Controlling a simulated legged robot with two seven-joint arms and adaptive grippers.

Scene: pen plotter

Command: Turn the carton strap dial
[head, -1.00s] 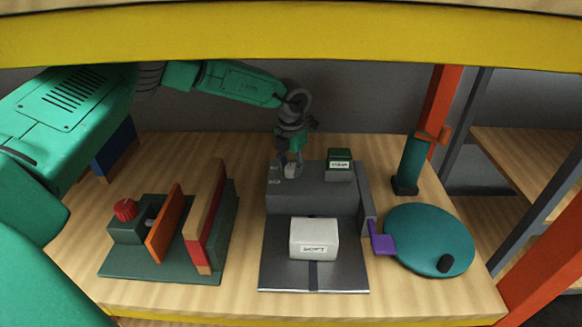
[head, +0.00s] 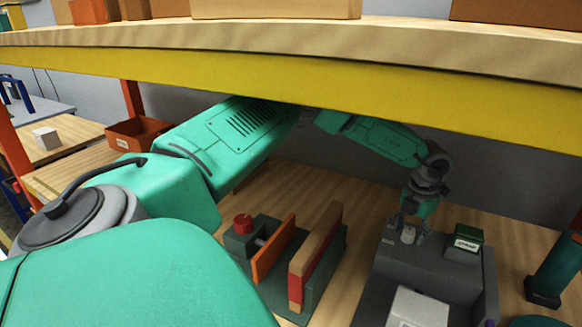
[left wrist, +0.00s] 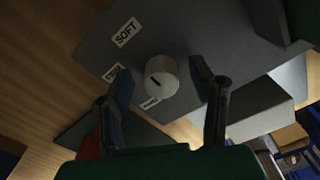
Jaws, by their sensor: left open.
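The dial (head: 408,235) is a pale round knob on top of the dark grey strapping machine (head: 446,280). In the left wrist view the dial (left wrist: 161,77) carries a short black mark on its top face. A label reading SOFT (left wrist: 125,32) lies beside it, with two more labels partly hidden by my fingers. My left gripper (head: 410,222) points down over the dial. Its fingers are open, one on each side of the knob, with small visible gaps. The white carton (head: 418,308) sits in front of the machine, cut off by the frame's edge.
A dark green block labelled STRAP (head: 467,240) stands on the machine, right of the gripper. To the left is a green fixture with a red knob (head: 242,222) and upright orange and wooden plates. A yellow shelf beam (head: 300,92) runs above my arm. A green cylinder (head: 552,268) stands at right.

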